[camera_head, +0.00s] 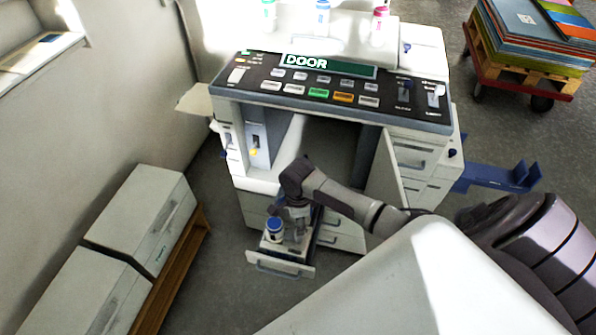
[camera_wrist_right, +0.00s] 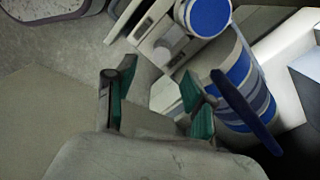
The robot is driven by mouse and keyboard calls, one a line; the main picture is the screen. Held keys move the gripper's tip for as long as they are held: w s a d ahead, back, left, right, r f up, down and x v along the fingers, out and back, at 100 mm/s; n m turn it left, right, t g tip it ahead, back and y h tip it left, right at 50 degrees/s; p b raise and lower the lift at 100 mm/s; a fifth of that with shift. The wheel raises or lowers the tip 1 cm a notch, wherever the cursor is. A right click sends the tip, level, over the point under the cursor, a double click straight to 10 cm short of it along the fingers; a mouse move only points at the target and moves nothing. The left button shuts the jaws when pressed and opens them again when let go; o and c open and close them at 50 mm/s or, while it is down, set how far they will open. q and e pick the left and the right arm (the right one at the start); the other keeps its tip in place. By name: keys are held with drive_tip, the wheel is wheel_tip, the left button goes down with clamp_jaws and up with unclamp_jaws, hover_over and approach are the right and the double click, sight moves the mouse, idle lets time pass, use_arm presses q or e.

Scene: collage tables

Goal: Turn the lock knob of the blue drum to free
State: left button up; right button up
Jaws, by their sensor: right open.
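The blue drum (camera_head: 274,230), white with a blue top, stands in the pulled-out lower drawer of the machine. In the right wrist view the drum (camera_wrist_right: 238,72) shows blue bands and a round blue cap (camera_wrist_right: 208,15). A long dark-blue bar (camera_wrist_right: 245,110) crosses in front of it; I cannot tell whether this is the lock knob. A pale round knob (camera_wrist_right: 170,45) lies beside the cap. My right gripper (camera_head: 298,222) is over the drawer, just right of the drum. In the wrist view the right gripper (camera_wrist_right: 155,88) is open, with nothing between its fingers.
The drawer front (camera_head: 280,266) sticks out at the machine's base. An open door (camera_head: 386,178) stands to the right of the arm. White cabinets (camera_head: 140,222) line the left wall. A cart with stacked boards (camera_head: 535,60) is at the back right. Grey floor between is clear.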

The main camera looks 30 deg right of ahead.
wheel_tip(320, 180, down, 7)
drive_tip(key=shift+w+f+b, duration=0.15)
drive_tip(key=shift+b, duration=0.35)
drive_tip(key=shift+f, duration=0.85)
use_arm(q)
drive_tip(key=shift+w+d+f, duration=0.25)
drive_tip(key=shift+w+f, duration=0.45)
drive_tip(key=shift+w, duration=0.15)
drive_tip(key=shift+s, duration=0.1)
